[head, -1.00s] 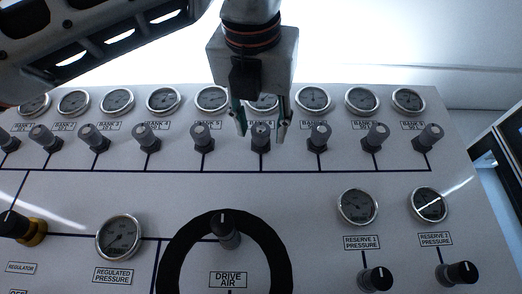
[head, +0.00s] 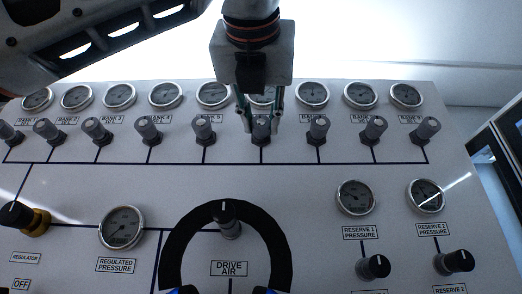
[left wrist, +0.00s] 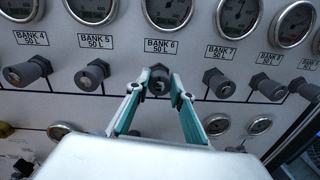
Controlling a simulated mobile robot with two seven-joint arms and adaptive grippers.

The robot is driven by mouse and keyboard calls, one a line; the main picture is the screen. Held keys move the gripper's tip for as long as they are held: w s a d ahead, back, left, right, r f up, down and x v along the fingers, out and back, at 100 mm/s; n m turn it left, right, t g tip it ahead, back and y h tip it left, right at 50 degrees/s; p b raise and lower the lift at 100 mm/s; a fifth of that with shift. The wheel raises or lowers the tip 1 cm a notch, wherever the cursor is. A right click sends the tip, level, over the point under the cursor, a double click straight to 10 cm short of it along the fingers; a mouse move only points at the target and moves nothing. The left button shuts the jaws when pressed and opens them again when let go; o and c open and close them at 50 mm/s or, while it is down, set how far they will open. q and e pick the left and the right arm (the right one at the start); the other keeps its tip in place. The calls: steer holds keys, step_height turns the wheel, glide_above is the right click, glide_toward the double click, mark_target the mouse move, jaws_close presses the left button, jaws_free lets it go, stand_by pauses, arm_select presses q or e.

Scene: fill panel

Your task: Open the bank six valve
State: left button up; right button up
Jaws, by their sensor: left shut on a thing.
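The bank six valve is a dark grey knob (head: 261,133) on the white panel, below a round gauge; in the left wrist view the knob (left wrist: 158,82) sits under the label "BANK 6 50 L". My left gripper (head: 262,122) reaches down from above in the head view, in front of that gauge. In the left wrist view its two teal-sided fingers (left wrist: 160,90) are closed on the knob, one on each side. The fingers hide part of the knob, so its pointer is hard to read. My right gripper is not in view.
Neighbouring valve knobs stand close on both sides, bank five (head: 205,129) and bank seven (head: 319,129). A row of gauges runs above them. Below are the drive air knob (head: 225,215), the regulator knob (head: 20,216) and two reserve knobs (head: 374,267).

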arm_select(q)
steer(key=shift+f+n+b, duration=0.1)
steer(key=shift+n+b, duration=0.45)
steer(key=shift+n, duration=0.15)
steer(key=shift+n+b, duration=0.3)
steer(key=shift+n, duration=0.1)
steer(key=shift+n+b, duration=0.75)
steer(key=shift+n, duration=0.85)
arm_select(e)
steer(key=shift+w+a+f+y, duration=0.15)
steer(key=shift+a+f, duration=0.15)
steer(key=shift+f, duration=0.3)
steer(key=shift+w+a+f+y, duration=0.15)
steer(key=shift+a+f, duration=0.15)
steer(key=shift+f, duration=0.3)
arm_select(q)
steer(key=shift+a, duration=0.1)
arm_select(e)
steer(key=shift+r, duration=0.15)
arm_select(q)
steer(key=o, duration=1.1)
